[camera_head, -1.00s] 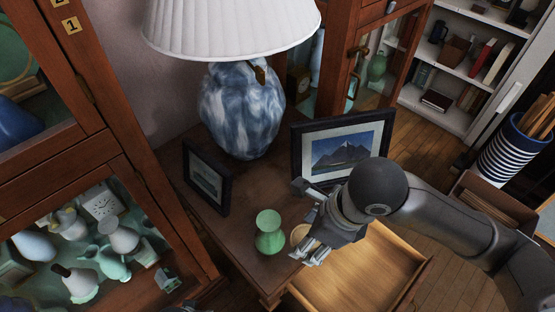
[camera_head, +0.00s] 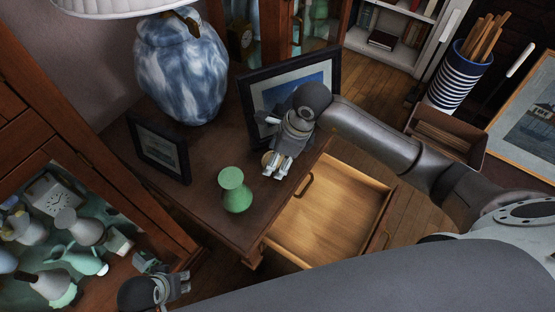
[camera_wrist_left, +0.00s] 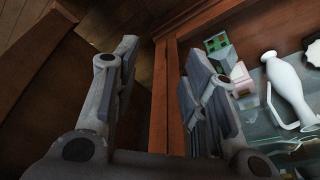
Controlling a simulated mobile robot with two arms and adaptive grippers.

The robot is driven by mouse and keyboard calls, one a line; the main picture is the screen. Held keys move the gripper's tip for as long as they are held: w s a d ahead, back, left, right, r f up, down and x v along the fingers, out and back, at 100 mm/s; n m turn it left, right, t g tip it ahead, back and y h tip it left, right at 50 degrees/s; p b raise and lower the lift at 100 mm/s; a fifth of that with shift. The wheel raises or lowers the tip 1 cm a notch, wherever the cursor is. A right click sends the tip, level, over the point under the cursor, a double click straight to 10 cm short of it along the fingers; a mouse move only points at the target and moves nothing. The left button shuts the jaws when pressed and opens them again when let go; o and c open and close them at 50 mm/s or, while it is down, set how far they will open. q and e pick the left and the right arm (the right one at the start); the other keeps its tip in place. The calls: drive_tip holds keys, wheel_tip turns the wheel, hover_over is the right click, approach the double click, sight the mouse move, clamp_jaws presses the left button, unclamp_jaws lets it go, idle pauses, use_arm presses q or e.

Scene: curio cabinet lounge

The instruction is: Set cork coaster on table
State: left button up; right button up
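The cork coaster (camera_head: 267,159) is a small tan disc at the right edge of the dark wooden table (camera_head: 215,150), partly hidden by my right gripper. My right gripper (camera_head: 275,175) points down beside it over the table edge. Its two fingertips look close together, and I cannot tell whether they grip the coaster. My left gripper (camera_head: 184,285) is low at the bottom left, away from the table and in front of the glass cabinet. In the left wrist view the left gripper (camera_wrist_left: 165,85) has its fingers wide apart with nothing between them.
A green vase (camera_head: 235,190) stands left of the coaster. A small framed picture (camera_head: 160,150), a blue-white lamp (camera_head: 182,75) and a larger framed picture (camera_head: 255,90) stand behind. An open empty drawer (camera_head: 335,215) juts out at the right. The glass cabinet (camera_head: 120,215) holds ornaments.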

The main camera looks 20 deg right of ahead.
use_arm(q)
drive_tip(key=shift+r, duration=0.45)
use_arm(e)
drive_tip(key=shift+f, duration=0.65)
drive_tip(key=shift+f, duration=0.1)
drive_tip(key=o, duration=0.9)
drive_tip(key=shift+c, duration=0.2)
use_arm(q)
drive_tip(key=shift+r, duration=0.25)
use_arm(e)
drive_tip(key=shift+r, duration=0.2)
use_arm(q)
wheel_tip(320, 180, down, 7)
drive_tip(key=s+p, duration=0.1)
drive_tip(key=p, duration=0.1)
use_arm(e)
drive_tip(key=v, duration=1.2)
